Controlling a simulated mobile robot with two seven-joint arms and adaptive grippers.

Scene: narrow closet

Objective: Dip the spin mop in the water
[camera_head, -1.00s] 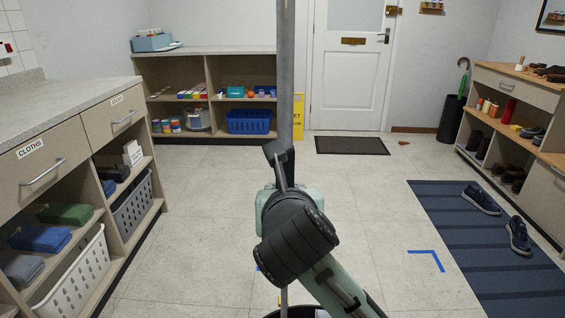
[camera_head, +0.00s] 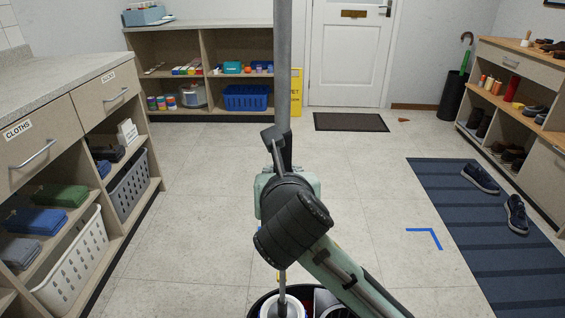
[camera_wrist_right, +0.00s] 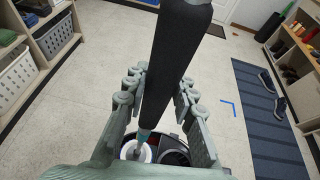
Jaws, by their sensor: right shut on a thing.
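The spin mop's grey pole (camera_head: 283,70) stands nearly upright, with a dark grip sleeve that also shows in the right wrist view (camera_wrist_right: 178,60). My right gripper (camera_head: 279,150) is shut on this sleeve; its fingers flank it in the wrist view (camera_wrist_right: 157,100). The lower shaft runs down to a white round part (camera_wrist_right: 138,151) over or in the left side of the dark bucket (camera_wrist_right: 176,158). The bucket's rim shows at the bottom of the head view (camera_head: 257,302). My arm hides part of it. I cannot tell the water level or the mop head's depth. My left gripper is out of view.
A cabinet with drawers and baskets (camera_head: 80,112) stands at the left. A shelf (camera_head: 200,68) and a yellow sign (camera_head: 296,92) stand at the back. A blue striped mat (camera_head: 465,235) with shoes lies at the right.

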